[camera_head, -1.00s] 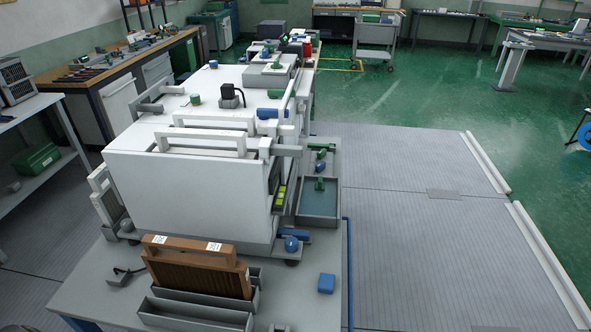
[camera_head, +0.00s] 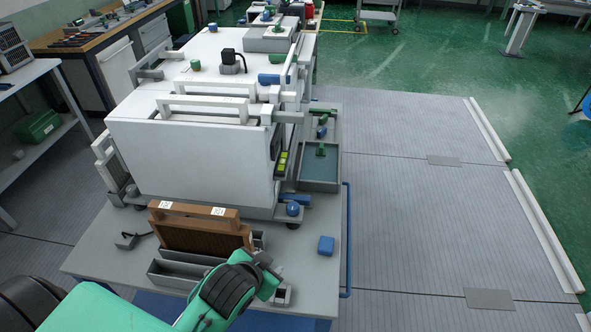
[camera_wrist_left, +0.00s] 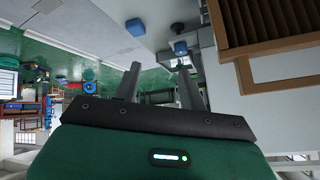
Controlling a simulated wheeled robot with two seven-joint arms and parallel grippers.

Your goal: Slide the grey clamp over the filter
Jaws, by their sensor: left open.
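A brown framed filter (camera_head: 195,229) stands upright in a grey slotted holder (camera_head: 180,279) at the table's front; its lower right is partly hidden by my left arm. The filter also shows at upper right in the left wrist view (camera_wrist_left: 272,75). A grey bar with a light block (camera_head: 285,117) lies across the white box's right end; I cannot tell whether this is the grey clamp. My left gripper (camera_head: 274,280) is at the holder's right end, with its fingers small in the head view. In the left wrist view the left gripper (camera_wrist_left: 159,67) is open, fingers apart and empty.
A large white box (camera_head: 190,158) with white handles fills the middle of the table. A grey tray (camera_head: 319,172) is beside the box.

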